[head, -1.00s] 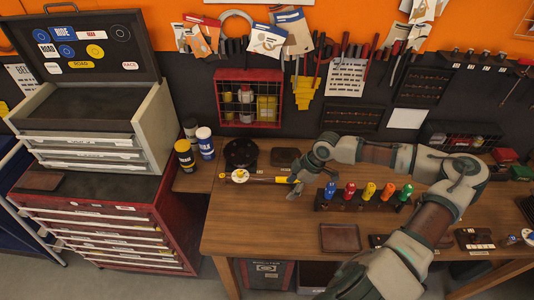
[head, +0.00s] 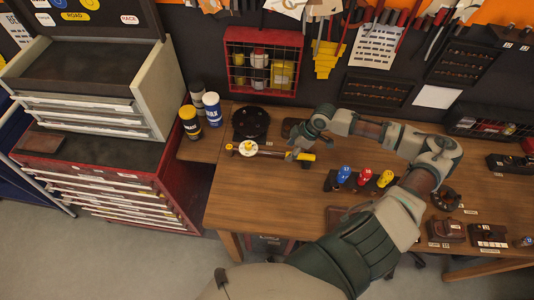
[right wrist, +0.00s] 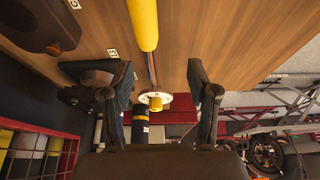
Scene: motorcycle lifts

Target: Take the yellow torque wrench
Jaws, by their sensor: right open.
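The yellow torque wrench (head: 270,153) lies across the wooden bench, its round white-and-yellow head to the left and its yellow grip to the right. In the right wrist view the fingers of the right gripper (right wrist: 159,74) are spread apart and empty. The wrench's yellow grip (right wrist: 143,22) and thin shaft run down the middle of that view, with the round head beyond. Whether the fingers touch the wrench cannot be told. My left gripper is not in view.
A black round part (head: 250,122) sits just behind the wrench head. Bottles (head: 212,108) stand at the bench's left end. A red wire basket (head: 262,62) hangs behind.

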